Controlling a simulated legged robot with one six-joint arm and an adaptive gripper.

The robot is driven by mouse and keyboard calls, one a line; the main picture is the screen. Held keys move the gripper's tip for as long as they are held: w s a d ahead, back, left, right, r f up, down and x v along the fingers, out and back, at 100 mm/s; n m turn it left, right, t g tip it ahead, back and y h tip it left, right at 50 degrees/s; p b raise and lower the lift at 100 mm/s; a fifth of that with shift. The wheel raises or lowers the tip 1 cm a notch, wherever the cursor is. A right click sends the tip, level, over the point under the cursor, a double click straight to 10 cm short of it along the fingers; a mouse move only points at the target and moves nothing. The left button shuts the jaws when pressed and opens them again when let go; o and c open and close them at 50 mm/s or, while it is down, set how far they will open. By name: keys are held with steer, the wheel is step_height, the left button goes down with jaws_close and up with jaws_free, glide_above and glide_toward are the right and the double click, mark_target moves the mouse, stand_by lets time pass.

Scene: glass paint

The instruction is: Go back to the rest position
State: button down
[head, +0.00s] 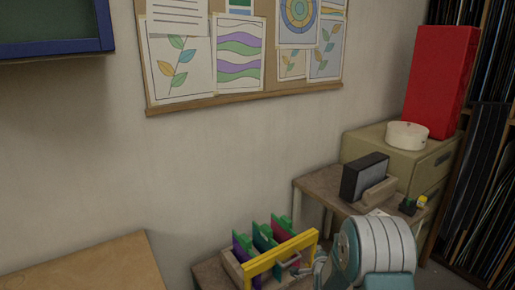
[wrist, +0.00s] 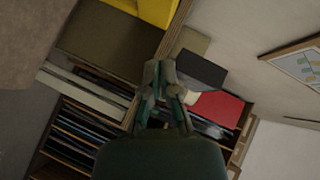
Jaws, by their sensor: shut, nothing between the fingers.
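My gripper (wrist: 160,72) shows in the wrist view with its fingertips together and nothing between them. In the head view my white and teal arm is at the lower right, beside a wooden rack (head: 232,268) holding several coloured upright sheets. A yellow bar (head: 280,254) lies across the front of the rack. The arm partly hides the area to the right of the rack, and I cannot make out the fingertips clearly there.
A small table (head: 322,184) carries a black upright block (head: 364,177) in a wooden holder. Behind are a beige cabinet (head: 378,140), a white round tin (head: 407,135) and a red box (head: 440,80). Shelves (head: 478,190) stand at right, a wooden tabletop (head: 90,268) at lower left.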

steer(key=s+a+r+n+g+y, duration=0.15)
steer(key=s+r+n, duration=0.25)
steer(key=s+r, duration=0.4)
steer(key=s+a+r+n+g, duration=0.25)
steer(key=s+r, duration=0.25)
steer(key=r, duration=0.6)
steer(key=s+r+n+g, duration=0.1)
steer(key=s+n, duration=0.1)
steer(key=s, duration=0.7)
steer(key=s+a+r+n+g, duration=0.1)
steer(key=s+r+n+g, duration=0.1)
steer(key=s, duration=0.8)
steer(key=s+r+n+g, duration=0.1)
steer(key=s+n, duration=0.3)
steer(key=s, duration=0.5)
steer(key=shift+s+a+r+g, duration=0.15)
steer(key=shift+a+r+g, duration=0.15)
steer(key=shift+a+g, duration=0.1)
steer(key=shift+n+y, duration=0.25)
